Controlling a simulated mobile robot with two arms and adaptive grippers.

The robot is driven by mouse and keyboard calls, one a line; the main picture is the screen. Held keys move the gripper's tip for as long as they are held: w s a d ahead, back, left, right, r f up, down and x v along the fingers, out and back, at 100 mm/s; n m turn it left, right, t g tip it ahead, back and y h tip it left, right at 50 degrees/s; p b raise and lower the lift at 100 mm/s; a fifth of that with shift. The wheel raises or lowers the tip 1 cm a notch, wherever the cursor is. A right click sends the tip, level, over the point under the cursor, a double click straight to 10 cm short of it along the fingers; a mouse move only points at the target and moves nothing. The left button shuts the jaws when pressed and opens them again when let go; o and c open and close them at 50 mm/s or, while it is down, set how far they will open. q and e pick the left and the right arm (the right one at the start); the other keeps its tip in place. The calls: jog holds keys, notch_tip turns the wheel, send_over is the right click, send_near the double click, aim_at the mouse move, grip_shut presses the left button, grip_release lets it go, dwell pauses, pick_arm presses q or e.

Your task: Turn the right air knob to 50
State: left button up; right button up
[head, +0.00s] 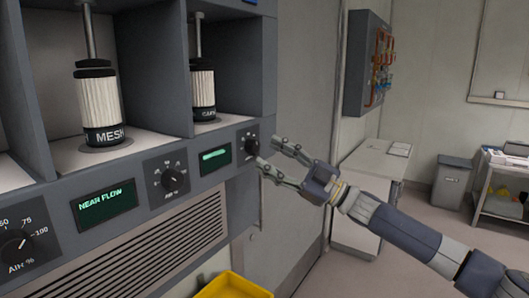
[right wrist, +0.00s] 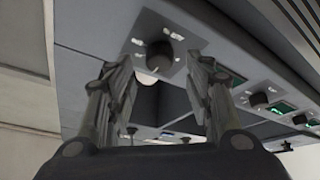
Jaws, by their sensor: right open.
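The right air knob (head: 251,146) is a small dark dial on the grey panel, at the right end of the row. In the right wrist view the knob (right wrist: 160,56) sits on a square plate with printed marks; I cannot read its setting. My right gripper (head: 268,156) is open and empty, its fingers pointing at this knob from the right. In the right wrist view the knob appears between the open fingers (right wrist: 161,70), apart from both. My left gripper is not in view.
A middle knob (head: 170,180) and a left knob (head: 14,244) share the panel with green displays (head: 104,204). White filter cylinders (head: 102,102) stand in chambers above. A yellow bin (head: 232,286) is below. A white cabinet (head: 369,180) stands behind my right arm.

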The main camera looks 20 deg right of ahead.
jog(key=v, duration=0.9)
jog(key=shift+d, duration=0.1)
